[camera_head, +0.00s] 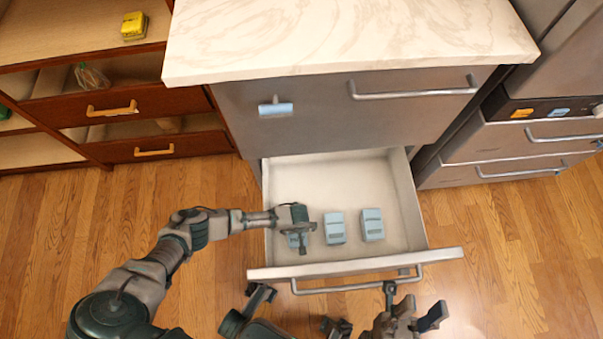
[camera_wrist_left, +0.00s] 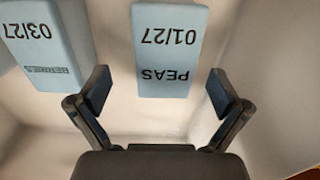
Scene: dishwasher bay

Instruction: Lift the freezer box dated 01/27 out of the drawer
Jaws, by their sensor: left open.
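The box dated 01/27, light blue and labelled PEAS, stands in the left wrist view (camera_wrist_left: 169,50) with its text upside down. In the head view it is the leftmost box (camera_head: 294,241) in the open drawer (camera_head: 345,268), partly hidden by my left gripper (camera_head: 300,232). In the left wrist view my left gripper (camera_wrist_left: 160,95) is open, its fingers apart. The box lies ahead of the fingers, roughly centred, with nothing held. My right gripper (camera_head: 412,303) is open and empty in front of the drawer.
The box dated 03/27, labelled BERRIES (camera_wrist_left: 45,45), is beside it; it is the middle box (camera_head: 335,228) in the head view. A third blue box (camera_head: 372,224) stands to its right. The drawer's back is bare. A counter (camera_head: 350,35) overhangs behind.

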